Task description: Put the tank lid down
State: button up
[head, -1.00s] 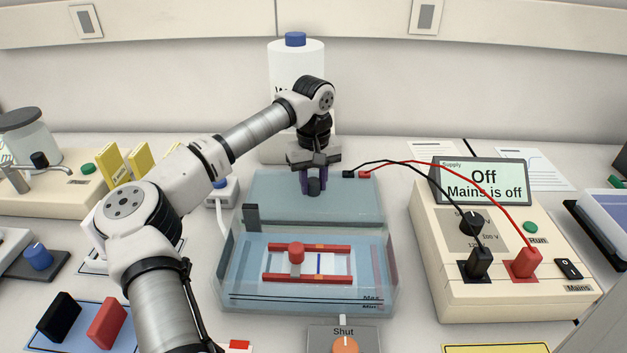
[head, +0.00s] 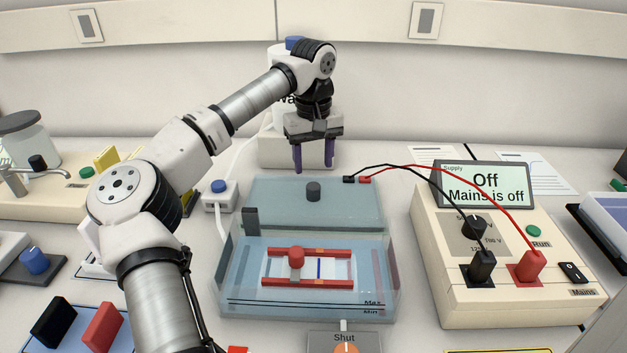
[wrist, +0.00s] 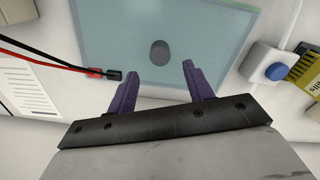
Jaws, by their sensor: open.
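The tank lid (head: 350,207) is a flat, see-through blue-grey plate with a dark round knob (head: 314,191). It lies flat behind the open part of the gel tank (head: 232,290). The wrist view shows the lid (wrist: 205,25) and its knob (wrist: 160,53) from above. My gripper (head: 314,168) is open and empty, above and behind the knob. Its purple fingers (wrist: 158,88) are spread apart and do not touch the knob. Whether the lid's far edge rests on the bench or on something else is hard to tell.
Black and red leads (head: 410,165) run from the lid's right back corner to the power supply (head: 450,285), whose screen reads "Off". A white bottle (head: 283,57) stands behind my gripper. A white box with a blue button (head: 219,187) is left of the lid.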

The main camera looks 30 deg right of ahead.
aim_at(313, 185)
notch_tip(313, 185, up, 5)
jog(key=shift+f, duration=0.1)
